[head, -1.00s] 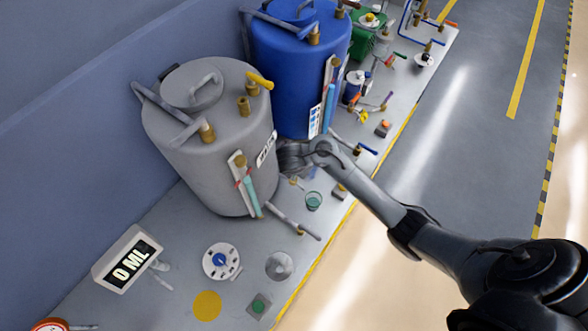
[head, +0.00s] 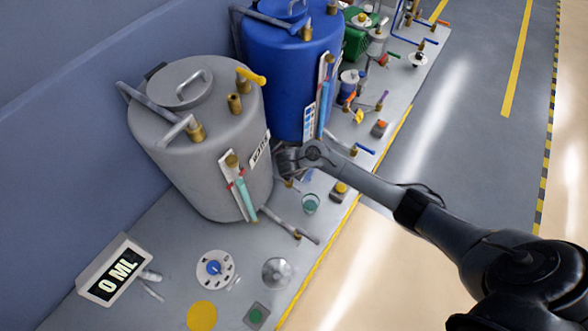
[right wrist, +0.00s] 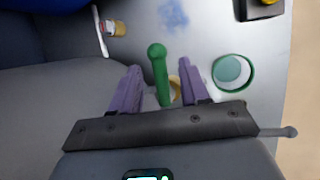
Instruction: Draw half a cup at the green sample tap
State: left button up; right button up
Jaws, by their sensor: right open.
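My right gripper (right wrist: 160,66) is open, its two purple fingers on either side of a green tap handle (right wrist: 158,75) with a rounded end. I cannot tell whether they touch it. In the head view my right gripper (head: 285,162) is a dark shape between the grey and blue tanks, its fingers hidden. A small clear cup (head: 311,203) with a green rim stands on the bench below it; it also shows right of the fingers in the right wrist view (right wrist: 233,72). Its bottom looks green; its content is unclear. My left gripper is not in view.
The grey tank (head: 190,155) and blue tank (head: 290,75) stand along the wall. A display (head: 115,268) reads 0 ML. A white dial (head: 214,268), metal cone (head: 276,272), yellow disc (head: 202,316) and green button (head: 255,316) lie in front. A horizontal pipe (head: 290,226) juts out near the cup.

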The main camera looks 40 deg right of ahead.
grip_shut()
jog(key=shift+s+r+m+p, duration=0.25)
jog(key=shift+m+p, duration=0.45)
jog(key=shift+p, duration=0.5)
jog(key=shift+f+m+g+h, duration=0.3)
jog(key=shift+m+g, duration=0.1)
jog(key=shift+m, duration=0.1)
grip_release()
jog(key=shift+r, duration=0.15)
